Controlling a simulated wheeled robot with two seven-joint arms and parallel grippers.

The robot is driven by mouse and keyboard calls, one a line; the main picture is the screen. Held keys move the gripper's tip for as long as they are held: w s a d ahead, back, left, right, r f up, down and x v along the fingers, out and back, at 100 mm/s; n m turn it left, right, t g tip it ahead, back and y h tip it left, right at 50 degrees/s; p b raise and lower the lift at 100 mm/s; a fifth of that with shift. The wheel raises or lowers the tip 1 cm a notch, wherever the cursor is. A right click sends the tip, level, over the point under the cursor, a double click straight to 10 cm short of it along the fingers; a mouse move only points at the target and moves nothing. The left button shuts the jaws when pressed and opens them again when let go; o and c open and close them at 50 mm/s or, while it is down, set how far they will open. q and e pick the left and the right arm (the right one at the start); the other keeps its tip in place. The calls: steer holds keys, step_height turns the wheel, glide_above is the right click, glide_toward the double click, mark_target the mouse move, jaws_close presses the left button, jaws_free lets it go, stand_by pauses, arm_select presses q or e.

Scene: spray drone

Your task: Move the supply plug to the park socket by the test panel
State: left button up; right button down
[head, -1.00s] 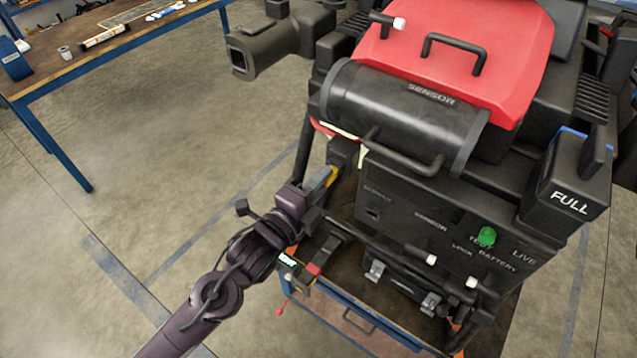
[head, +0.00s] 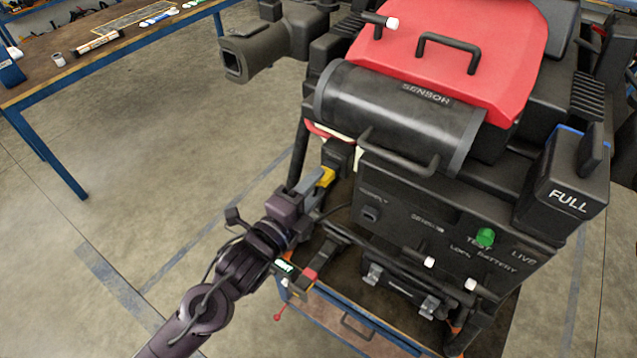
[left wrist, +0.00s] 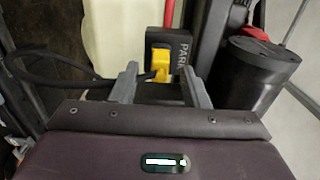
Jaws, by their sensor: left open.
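The yellow supply plug (head: 326,177) sits at the black park socket block (head: 339,154) on the left of the machine's front. In the left wrist view the yellow plug (left wrist: 161,66) is against the face of the block marked PARK (left wrist: 178,45), and a black cable (left wrist: 40,70) runs off to the left. My left gripper (head: 312,180) is open, its grey fingers on either side of the plug with gaps visible; the plug is near the fingertips. The SUPPLY socket (head: 370,213) on the test panel (head: 450,228) shows no yellow plug. My right gripper is not in view.
The black SENSOR cylinder (head: 400,115) and red cover (head: 460,60) rise above the panel. A green TEST button (head: 485,237) and white-tipped levers are on the panel's right. A blue-framed cart (head: 345,315) is below. A workbench (head: 75,75) stands far left, with open floor between.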

arm_select(q)
steer(key=b+v, duration=0.1)
steer(key=v, duration=0.5)
steer(key=shift+b, duration=0.4)
